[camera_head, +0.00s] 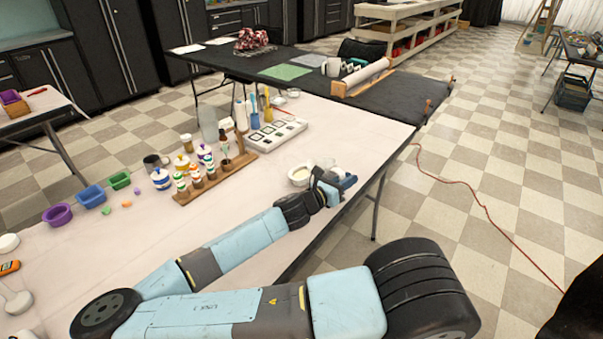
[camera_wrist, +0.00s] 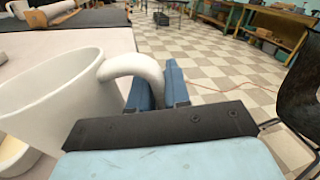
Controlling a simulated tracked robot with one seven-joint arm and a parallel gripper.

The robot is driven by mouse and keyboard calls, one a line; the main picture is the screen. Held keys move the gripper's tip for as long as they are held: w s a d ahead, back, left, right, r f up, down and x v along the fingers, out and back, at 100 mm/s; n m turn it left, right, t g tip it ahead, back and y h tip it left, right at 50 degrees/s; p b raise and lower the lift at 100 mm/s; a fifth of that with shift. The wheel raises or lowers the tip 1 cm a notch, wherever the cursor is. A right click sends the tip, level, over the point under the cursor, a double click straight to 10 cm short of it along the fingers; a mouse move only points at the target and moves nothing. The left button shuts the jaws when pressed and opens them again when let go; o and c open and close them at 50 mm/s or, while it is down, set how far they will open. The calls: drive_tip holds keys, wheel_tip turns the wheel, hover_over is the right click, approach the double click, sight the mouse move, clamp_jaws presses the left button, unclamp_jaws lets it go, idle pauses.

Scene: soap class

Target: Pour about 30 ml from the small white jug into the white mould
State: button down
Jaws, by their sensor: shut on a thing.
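My gripper (camera_wrist: 155,90) is shut on the curved handle of the small white jug (camera_wrist: 60,105). In the wrist view the jug fills the left side, and its rim slopes down to the left, so it looks tipped that way. In the head view my gripper (camera_head: 338,183) is at the table's right edge, with part of the jug (camera_head: 325,163) just behind it. A round white mould (camera_head: 300,182) with a cream-coloured inside stands on the table, just left of the gripper. A white rim, likely the mould (camera_wrist: 12,158), shows below the jug. I see no clear stream.
A white tray with dark squares (camera_head: 292,128) and a wooden rack (camera_head: 215,180) of small bottles stand behind and left of the mould. Coloured bowls (camera_head: 90,196) sit farther left. The table's right edge (camera_head: 365,185) is close to my gripper.

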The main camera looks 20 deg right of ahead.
sight(333, 172)
drive_tip(key=w+r+n, duration=0.1)
drive_tip(key=w+a+r+n, duration=0.1)
drive_tip(key=w+n, duration=0.1)
drive_tip(key=shift+a+r, duration=0.15)
drive_tip(key=shift+w+a+r+n+p, duration=0.3)
drive_tip(key=shift+w+r+n, duration=0.35)
drive_tip(key=shift+n, duration=0.3)
drive_tip(key=shift+w+a+r+n+p, duration=0.15)
drive_tip(key=shift+w+a+r+n, duration=0.3)
drive_tip(key=shift+w+n, duration=0.45)
drive_tip(key=shift+w+a+r+n+p, duration=0.25)
drive_tip(key=shift+w+r+n, duration=0.35)
drive_tip(key=shift+n, duration=0.45)
drive_tip(key=shift+w+r+n, duration=0.1)
drive_tip(key=shift+w+n, duration=0.1)
drive_tip(key=shift+n, duration=0.2)
drive_tip(key=shift+w+a+r+n+t+p, duration=0.3)
drive_tip(key=shift+w+a+r+n+p, duration=0.1)
drive_tip(key=shift+w+r+n+p, duration=0.4)
drive_tip(key=shift+w+a+r+n+p, duration=0.25)
drive_tip(key=shift+w+r+n+p, duration=0.05)
drive_tip(key=shift+w+n+p, duration=0.3)
idle(0.5)
drive_tip(key=s+m, duration=0.1)
drive_tip(key=s+d+f+m, duration=0.1)
drive_tip(key=s+f+m, duration=0.1)
drive_tip(key=shift+s+d+f+m, duration=0.2)
drive_tip(key=shift+d+m, duration=0.05)
drive_tip(key=shift+m, duration=0.15)
idle(0.9)
